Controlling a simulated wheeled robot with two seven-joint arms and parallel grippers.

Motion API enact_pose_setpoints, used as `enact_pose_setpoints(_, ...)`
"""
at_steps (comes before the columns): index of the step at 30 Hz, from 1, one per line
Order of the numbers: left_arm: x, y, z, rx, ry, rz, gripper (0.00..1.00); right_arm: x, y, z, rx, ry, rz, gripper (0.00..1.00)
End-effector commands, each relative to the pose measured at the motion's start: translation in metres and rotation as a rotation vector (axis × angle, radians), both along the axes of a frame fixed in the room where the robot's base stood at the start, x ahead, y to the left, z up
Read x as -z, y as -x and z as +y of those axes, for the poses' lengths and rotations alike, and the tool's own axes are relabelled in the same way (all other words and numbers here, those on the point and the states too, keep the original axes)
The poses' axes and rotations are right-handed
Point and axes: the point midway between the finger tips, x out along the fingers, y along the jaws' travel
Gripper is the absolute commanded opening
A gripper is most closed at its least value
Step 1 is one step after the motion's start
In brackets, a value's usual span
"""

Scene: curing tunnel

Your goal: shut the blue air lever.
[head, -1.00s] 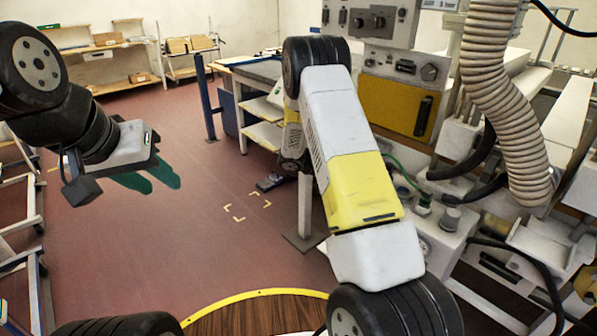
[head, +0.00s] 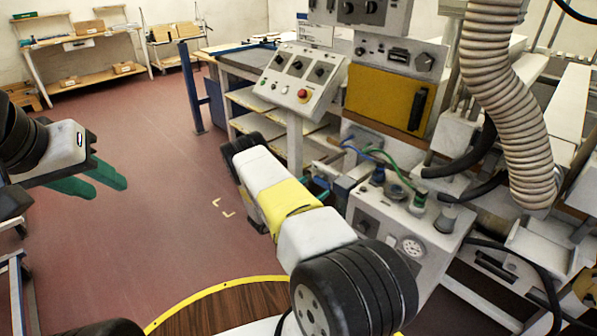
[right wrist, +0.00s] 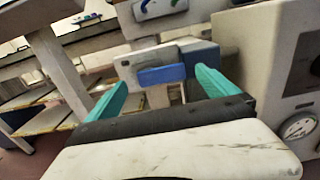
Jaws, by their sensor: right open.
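A blue lever (right wrist: 162,74) shows in the right wrist view, in front of a grey and blue block. My right gripper (right wrist: 160,84) is open, its teal fingers on either side of the lever in the picture. I cannot tell whether either finger touches it. In the head view my right gripper (head: 318,184) is mostly hidden behind its own arm, beside the grey valve unit, and the lever is not clearly visible there. My left gripper (head: 92,181) hangs at the left over the floor, its teal fingers apart and nothing between them.
A grey box with a pressure gauge (head: 411,247) stands right of my right arm, with blue and green hoses above. A sloped control panel (head: 302,78) with a red button stands behind. A ribbed duct (head: 505,110) hangs at right. The floor (head: 150,190) at left is clear.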

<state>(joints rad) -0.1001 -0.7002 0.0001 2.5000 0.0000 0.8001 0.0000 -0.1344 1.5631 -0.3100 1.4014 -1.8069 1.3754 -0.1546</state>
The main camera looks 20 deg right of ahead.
Motion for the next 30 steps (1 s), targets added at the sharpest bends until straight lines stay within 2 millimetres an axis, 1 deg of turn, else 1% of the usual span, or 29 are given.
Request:
enact_pose_setpoints(1, 0.0, 0.0, 0.0, 0.0, 0.0, 0.0, 0.36, 0.0, -0.002, -0.009, 0.003, 0.0, -0.001, 0.98)
enact_pose_setpoints(6, 0.0, 0.0, 0.0, 0.0, 0.0, 0.0, 0.36, 0.0, -0.01, -0.025, 0.001, 0.0, -0.001, 0.98)
enact_pose_setpoints(10, 0.0, 0.0, 0.0, 0.0, 0.0, 0.0, 0.36, 0.0, -0.012, -0.029, 0.0, 0.0, -0.001, 0.98)
enact_pose_setpoints(16, 0.0, 0.0, 0.0, 0.0, 0.0, 0.0, 0.36, 0.0, -0.012, -0.029, 0.0, 0.0, 0.0, 0.98)
enact_pose_setpoints(17, 0.0, 0.0, 0.0, 0.0, 0.0, 0.0, 0.36, 0.0, -0.012, -0.029, 0.0, 0.0, 0.0, 0.96)
enact_pose_setpoints(18, 0.0, 0.0, 0.0, 0.0, 0.0, 0.0, 0.36, 0.0, -0.012, -0.029, 0.0, 0.0, 0.0, 0.88)
enact_pose_setpoints(20, 0.0, 0.0, 0.0, 0.0, 0.0, 0.0, 0.36, 0.0, -0.012, -0.029, 0.0, 0.0, 0.0, 0.77)
enact_pose_setpoints(21, 0.0, 0.0, 0.0, 0.0, 0.0, 0.0, 0.36, 0.0, -0.012, -0.029, 0.0, 0.0, 0.0, 0.69)
enact_pose_setpoints(29, 0.0, 0.0, 0.0, 0.0, 0.0, 0.0, 0.36, 0.0, -0.012, -0.029, 0.0, 0.0, 0.0, 0.18)
enact_pose_setpoints(30, 0.0, 0.0, 0.0, 0.0, 0.0, 0.0, 0.36, 0.0, -0.012, -0.029, 0.0, 0.0, 0.0, 0.1)
